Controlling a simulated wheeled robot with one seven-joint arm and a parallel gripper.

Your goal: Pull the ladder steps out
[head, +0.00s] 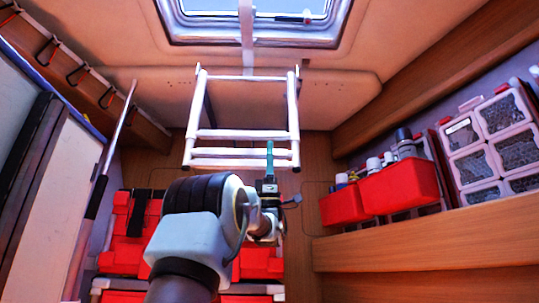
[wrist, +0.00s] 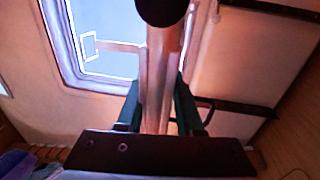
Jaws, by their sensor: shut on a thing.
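The ladder (head: 235,134) is a white tubular frame with several rungs, hanging below the skylight at the back of the cabin. Its lowest rungs sit close together, and a dark foot shows at its lower right corner. My gripper (head: 269,152) is at the lowest rung, right of its middle, with a green finger upright in front of it. In the wrist view, the green fingers of my gripper (wrist: 158,92) stand on both sides of a pale ladder tube (wrist: 160,68), shut on it. A dark round end shows beyond. The exact contact is hidden.
Red bins with bottles (head: 400,186) and a clear-drawer organiser (head: 495,135) stand on the right shelf. A wooden ledge (head: 430,240) runs below them. Red cases (head: 120,258) lie low behind my arm. A long pole (head: 100,190) leans at the left. The skylight (head: 200,22) is overhead.

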